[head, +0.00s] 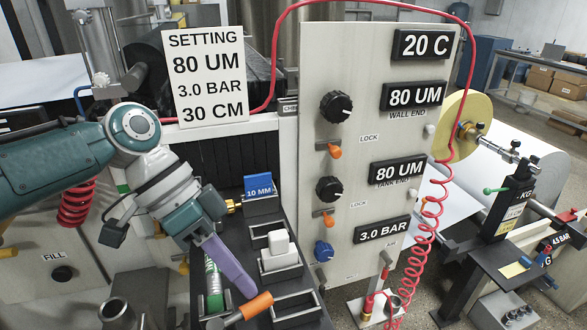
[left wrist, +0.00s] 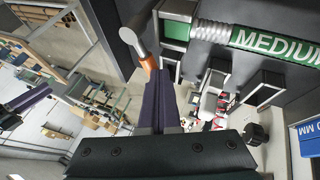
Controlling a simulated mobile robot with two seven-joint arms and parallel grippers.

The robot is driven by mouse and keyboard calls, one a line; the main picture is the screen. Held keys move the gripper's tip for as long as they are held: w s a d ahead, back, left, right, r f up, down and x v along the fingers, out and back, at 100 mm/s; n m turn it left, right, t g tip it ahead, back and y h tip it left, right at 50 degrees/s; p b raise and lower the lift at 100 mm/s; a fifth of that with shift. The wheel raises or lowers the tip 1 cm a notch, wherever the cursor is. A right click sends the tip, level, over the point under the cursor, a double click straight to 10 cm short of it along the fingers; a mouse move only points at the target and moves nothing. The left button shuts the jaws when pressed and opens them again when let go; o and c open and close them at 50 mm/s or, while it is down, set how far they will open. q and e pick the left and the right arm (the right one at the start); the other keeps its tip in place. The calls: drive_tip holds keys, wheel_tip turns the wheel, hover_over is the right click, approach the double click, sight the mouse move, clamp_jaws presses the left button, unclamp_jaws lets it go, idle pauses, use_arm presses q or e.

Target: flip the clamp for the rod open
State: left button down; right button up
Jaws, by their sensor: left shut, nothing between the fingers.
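The green rod (head: 213,285) lies in the dark rack at the bottom of the head view. It also shows in the left wrist view, marked MEDIUM (left wrist: 275,42). The clamp's lever has an orange handle (head: 257,305) at the rod's near end. In the left wrist view the metal clamp lever (left wrist: 133,44) shows with its orange end just beyond my fingertips. My left gripper (head: 248,288), with purple fingers, is shut and empty, its tips at the orange handle. I cannot tell whether they touch. A purple-fingered gripper, seemingly my right one (left wrist: 28,102), shows at the left edge of the wrist view.
A blue 10 MM block (head: 258,187) and a white block (head: 279,247) sit in the rack to the right of my left gripper. The control panel (head: 320,80) with knobs stands beyond. A coiled red hose (head: 425,240) hangs by the panel's right side.

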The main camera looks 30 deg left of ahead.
use_arm(q)
drive_tip(key=shift+d+f+m+g+b, duration=0.1)
drive_tip(key=shift+d+m+g+b, duration=0.35)
drive_tip(key=shift+m, duration=0.35)
drive_tip(key=shift+s+d, duration=0.1)
drive_tip(key=shift+d, duration=0.1)
use_arm(e)
drive_tip(key=shift+d+f, duration=0.1)
drive_tip(key=shift+f, duration=0.55)
use_arm(q)
drive_tip(key=shift+d, duration=0.1)
